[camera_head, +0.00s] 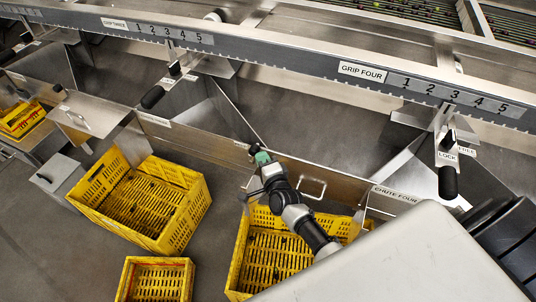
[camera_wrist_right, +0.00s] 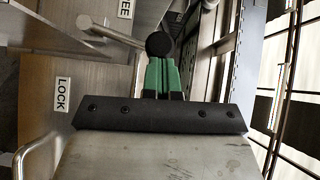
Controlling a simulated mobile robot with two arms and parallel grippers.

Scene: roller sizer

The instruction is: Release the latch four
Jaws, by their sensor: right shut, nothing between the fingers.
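In the right wrist view, a metal latch rod with a round black knob (camera_wrist_right: 160,45) lies across the panel, between a LOCK label (camera_wrist_right: 62,94) at lower left and a FREE label (camera_wrist_right: 126,8) at the top. My right gripper (camera_wrist_right: 163,72) has its green fingers shut and empty. Their tips overlap the knob's lower edge; I cannot tell if they touch. In the head view my right gripper (camera_head: 262,157) is at the left upper corner of the metal gate (camera_head: 340,184) beside the CHUTE FOUR label (camera_head: 395,195). The latch there is mostly hidden. My left gripper is not in view.
Yellow crates (camera_head: 185,235) stand on the floor, one under my right arm. A gate handle (camera_wrist_right: 40,145) is close at left. The GRIP FOUR lever's black grip (camera_head: 448,181) hangs at the right. A long metal rail (camera_head: 270,50) crosses above.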

